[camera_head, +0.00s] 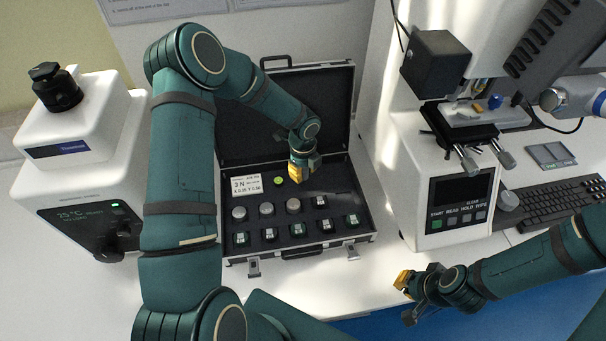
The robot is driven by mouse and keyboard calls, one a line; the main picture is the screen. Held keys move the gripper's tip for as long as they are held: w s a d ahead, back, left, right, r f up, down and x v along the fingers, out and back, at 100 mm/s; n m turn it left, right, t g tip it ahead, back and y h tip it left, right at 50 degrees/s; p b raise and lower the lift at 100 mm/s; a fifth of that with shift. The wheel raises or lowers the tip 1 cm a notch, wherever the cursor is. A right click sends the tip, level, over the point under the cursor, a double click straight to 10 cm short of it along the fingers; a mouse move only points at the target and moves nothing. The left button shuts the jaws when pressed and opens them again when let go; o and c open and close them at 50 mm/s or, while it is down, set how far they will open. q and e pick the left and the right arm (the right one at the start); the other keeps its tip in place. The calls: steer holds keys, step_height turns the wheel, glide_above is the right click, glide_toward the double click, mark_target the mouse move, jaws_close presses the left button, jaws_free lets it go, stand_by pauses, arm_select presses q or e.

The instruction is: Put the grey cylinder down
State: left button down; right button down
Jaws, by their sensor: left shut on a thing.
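My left gripper (300,174) points down over the open case (368,237), near the back of its foam insert. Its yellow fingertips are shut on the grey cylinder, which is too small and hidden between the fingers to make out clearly. Several grey cylinders stand in the case's middle row, among them a left one (239,213), a middle one (266,209) and a right one (293,205). My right gripper (406,285) is apart from the case, near the table's front edge; its opening is unclear.
The case's raised lid (335,110) stands behind my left gripper. A white thermal unit (75,170) is at left. A hardness tester (445,190) is at right, with a round grey piece (508,201) and a keyboard (555,205) beside it. A label card (246,185) lies in the case.

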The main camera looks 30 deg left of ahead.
arm_select(q)
steer(key=shift+f, duration=0.7)
arm_select(e)
steer(key=shift+f, duration=0.1)
arm_select(q)
steer(key=shift+f, duration=0.1)
steer(key=c, duration=0.7)
jaws_free()
steer(key=shift+c, duration=0.2)
arm_select(e)
steer(key=shift+f, duration=0.1)
arm_select(q)
step_height(320, 180, up, 12)
steer(key=shift+a+r+p, duration=0.1)
steer(key=shift+r+p, duration=0.05)
steer(key=shift+p, duration=0.55)
arm_select(e)
steer(key=shift+w+r, duration=0.1)
steer(key=shift+r, duration=0.8)
